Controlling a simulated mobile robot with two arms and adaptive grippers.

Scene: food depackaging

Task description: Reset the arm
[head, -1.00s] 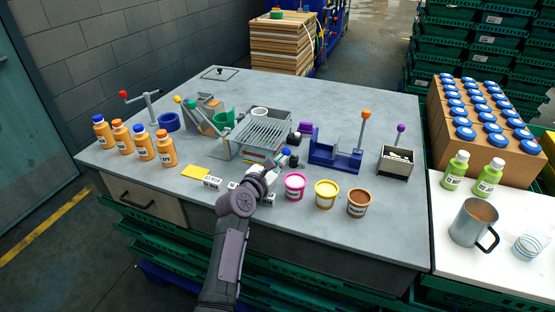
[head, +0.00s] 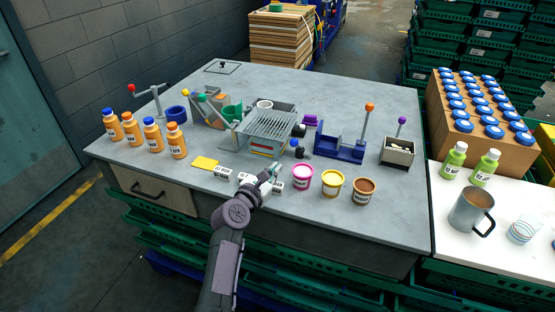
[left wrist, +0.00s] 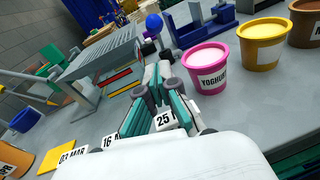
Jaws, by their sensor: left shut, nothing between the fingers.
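My left gripper (head: 272,174) is over the front edge area of the grey workbench (head: 330,215), just left of the pink yoghurt tub (head: 303,178). In the left wrist view its teal-padded fingers (left wrist: 160,88) are together with nothing between them. White date cards lie below it, one reading "25" (left wrist: 164,121) and partly hidden by the gripper. The pink tub (left wrist: 207,72) stands upright to the right of the fingers, apart from them. My right gripper does not show.
A yellow tub (head: 333,184) and a brown tub (head: 363,191) stand right of the pink one. Behind are a grey slotted device (head: 268,125) and a blue fixture (head: 340,148). Orange bottles (head: 155,138) stand at left. A mug (head: 468,208) is on the white table.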

